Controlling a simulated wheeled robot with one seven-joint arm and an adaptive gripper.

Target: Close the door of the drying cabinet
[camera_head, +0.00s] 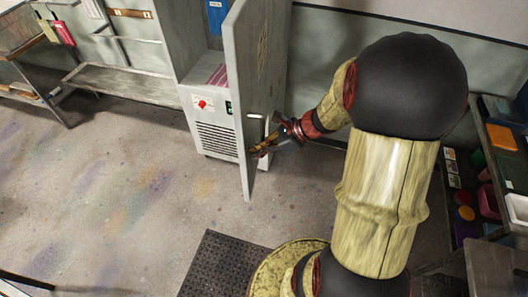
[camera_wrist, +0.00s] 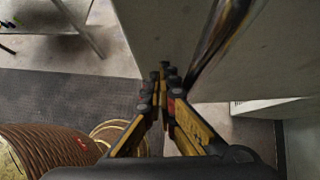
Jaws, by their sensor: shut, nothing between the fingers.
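The drying cabinet (camera_head: 210,127) is a grey-white unit with a vent grille and a red mark on its lower front. Its tall grey door (camera_head: 258,65) stands wide open, jutting out from the cabinet's right side. The door's face also fills the upper middle of the wrist view (camera_wrist: 180,25). My gripper (camera_head: 262,152) is shut and empty at the door's right-hand face, low down, close to the handle. In the wrist view its fingertips (camera_wrist: 164,72) meet next to the door's lower edge; contact is unclear.
A dark perforated mat (camera_head: 222,266) lies on the floor in front. A shelf with coloured trays (camera_head: 503,138) stands at the right. A low bench (camera_head: 125,82) stands at the back left. The floor left of the door is clear.

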